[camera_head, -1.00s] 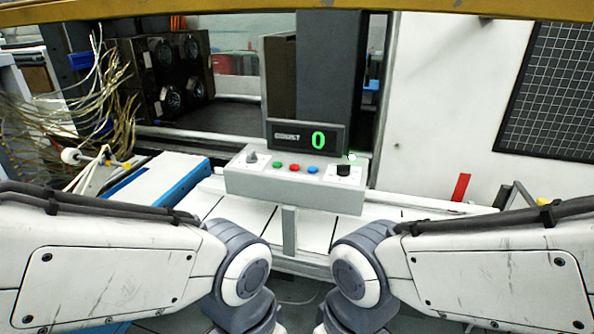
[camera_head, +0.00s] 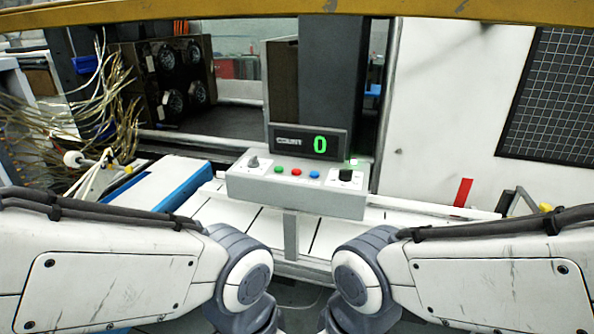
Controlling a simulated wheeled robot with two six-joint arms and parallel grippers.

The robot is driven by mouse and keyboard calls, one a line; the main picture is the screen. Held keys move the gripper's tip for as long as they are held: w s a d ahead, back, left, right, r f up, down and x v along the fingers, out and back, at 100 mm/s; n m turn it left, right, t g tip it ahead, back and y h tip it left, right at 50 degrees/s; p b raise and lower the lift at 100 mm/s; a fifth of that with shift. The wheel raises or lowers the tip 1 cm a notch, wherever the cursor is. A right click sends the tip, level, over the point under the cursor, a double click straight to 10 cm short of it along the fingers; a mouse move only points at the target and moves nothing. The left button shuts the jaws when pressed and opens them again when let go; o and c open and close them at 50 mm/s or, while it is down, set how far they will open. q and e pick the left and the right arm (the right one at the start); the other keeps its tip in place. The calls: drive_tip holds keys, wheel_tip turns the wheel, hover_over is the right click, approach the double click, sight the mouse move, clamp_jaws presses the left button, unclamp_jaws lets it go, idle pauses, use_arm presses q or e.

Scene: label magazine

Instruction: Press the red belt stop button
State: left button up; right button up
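The red belt stop button (camera_head: 296,172) is on the top face of a grey control box (camera_head: 294,194), between a green button (camera_head: 278,169) and a blue button (camera_head: 314,174). A lever-like grey knob (camera_head: 253,162) is on the box's left and a black knob (camera_head: 345,174) on its right. A display (camera_head: 307,141) behind them reads COUNT 0 in green. My two arms come in from the left and right, below the box and apart from it. Neither gripper shows; both are out of the frame.
A white slatted surface (camera_head: 235,218) lies below the box. A bundle of loose wires (camera_head: 105,110) hangs at the left, above a blue and white block (camera_head: 160,185). A red strip (camera_head: 463,192) stands at the right. The space just above the buttons is clear.

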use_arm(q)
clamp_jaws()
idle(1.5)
